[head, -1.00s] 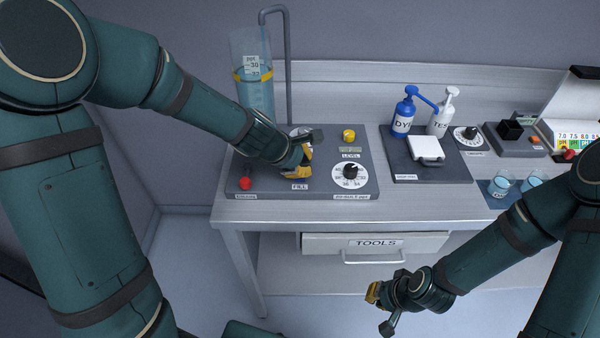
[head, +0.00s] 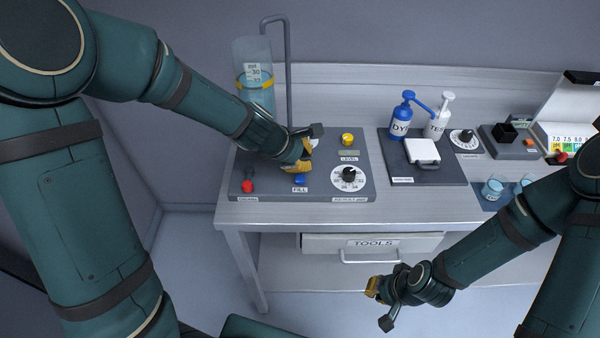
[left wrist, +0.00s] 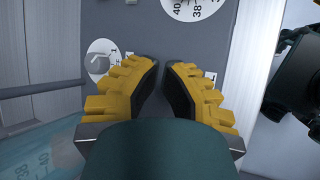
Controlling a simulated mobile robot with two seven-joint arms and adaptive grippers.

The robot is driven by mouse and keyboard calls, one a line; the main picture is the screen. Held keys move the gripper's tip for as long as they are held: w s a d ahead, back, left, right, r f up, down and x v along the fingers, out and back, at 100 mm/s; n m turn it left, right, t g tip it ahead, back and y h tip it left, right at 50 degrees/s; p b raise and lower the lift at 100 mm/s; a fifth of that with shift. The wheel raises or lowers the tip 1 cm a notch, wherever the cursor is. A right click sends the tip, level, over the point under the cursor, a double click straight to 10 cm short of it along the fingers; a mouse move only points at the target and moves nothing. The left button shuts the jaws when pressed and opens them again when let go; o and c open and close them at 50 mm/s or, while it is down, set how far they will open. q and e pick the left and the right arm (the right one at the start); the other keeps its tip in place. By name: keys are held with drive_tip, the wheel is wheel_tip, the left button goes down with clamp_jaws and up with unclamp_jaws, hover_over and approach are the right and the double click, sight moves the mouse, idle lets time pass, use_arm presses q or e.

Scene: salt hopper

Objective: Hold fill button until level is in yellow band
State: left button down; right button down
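The blue fill button (head: 300,179) shows above the FILL label on the grey panel (head: 318,188). My left gripper (head: 303,166) hangs just behind the button, apart from it as far as I can see. In the left wrist view its yellow fingers (left wrist: 161,65) stand slightly apart with nothing between them. The clear column (head: 254,99) holds blue liquid and has a yellow band (head: 254,84) around it. The liquid surface looks close to the band; its exact height is unclear. My right gripper (head: 372,290) is in front of the table; its opening is unclear.
A red button (head: 247,186), a yellow knob (head: 347,139) and a dial (head: 349,175) share the panel. A blue dye bottle (head: 402,117) and a white bottle (head: 438,118) stand to the right. The TOOLS drawer (head: 400,243) is below the tabletop.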

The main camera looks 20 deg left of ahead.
sight(303, 174)
use_arm(q)
wheel_tip(303, 174, up, 4)
drive_tip(key=p, duration=0.2)
drive_tip(key=shift+f+p, duration=0.2)
drive_tip(key=shift+p, duration=0.2)
drive_tip(key=shift+s+f, duration=0.1)
